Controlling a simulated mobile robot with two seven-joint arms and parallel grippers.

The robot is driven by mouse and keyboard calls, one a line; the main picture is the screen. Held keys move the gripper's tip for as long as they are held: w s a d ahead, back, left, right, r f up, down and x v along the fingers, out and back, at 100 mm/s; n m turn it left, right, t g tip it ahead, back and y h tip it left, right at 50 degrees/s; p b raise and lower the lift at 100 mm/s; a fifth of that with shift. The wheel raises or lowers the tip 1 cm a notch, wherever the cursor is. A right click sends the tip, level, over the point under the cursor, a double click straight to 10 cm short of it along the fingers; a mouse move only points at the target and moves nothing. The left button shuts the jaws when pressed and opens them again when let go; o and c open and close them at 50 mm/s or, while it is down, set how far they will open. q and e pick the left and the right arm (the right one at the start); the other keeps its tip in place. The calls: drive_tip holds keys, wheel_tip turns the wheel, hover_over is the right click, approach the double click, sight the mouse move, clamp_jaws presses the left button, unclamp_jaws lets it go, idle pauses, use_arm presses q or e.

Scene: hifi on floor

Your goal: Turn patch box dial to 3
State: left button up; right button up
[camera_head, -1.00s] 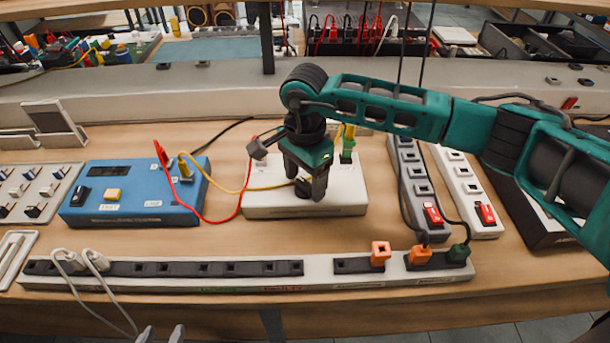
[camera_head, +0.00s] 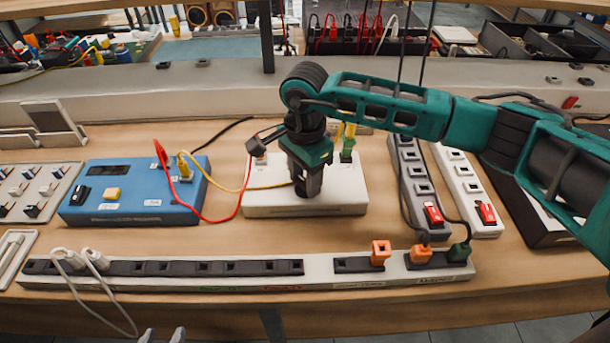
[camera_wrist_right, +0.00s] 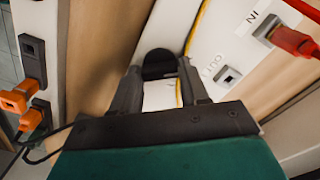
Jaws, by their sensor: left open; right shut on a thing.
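My right gripper (camera_head: 305,192) points down over the box's front part. In the right wrist view its fingers (camera_wrist_right: 161,85) are shut on the black dial (camera_wrist_right: 159,63), one on each side. The dial's pointer and most number marks cannot be made out, so its setting is unclear. In the head view the fingers hide the dial.
A blue box (camera_head: 130,205) stands left of the patch box, joined by red and yellow cables (camera_head: 235,188). Power strips with red switches (camera_head: 432,213) stand to the right. A long socket strip (camera_head: 330,283) lies in front. Bare bench separates it from the patch box.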

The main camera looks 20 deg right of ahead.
drive_tip(key=m+b, duration=0.1)
drive_tip(key=m, duration=0.2)
drive_tip(key=shift+m+b, duration=0.3)
drive_tip(key=m+b, duration=0.1)
drive_tip(key=m, duration=0.2)
drive_tip(key=shift+m, duration=0.3)
drive_tip(key=m+b, duration=0.1)
drive_tip(key=m, duration=0.3)
drive_tip(key=shift+m, duration=2.1)
drive_tip(key=o, duration=1.1)
drive_tip(key=shift+c, duration=0.2)
drive_tip(key=shift+r, duration=0.1)
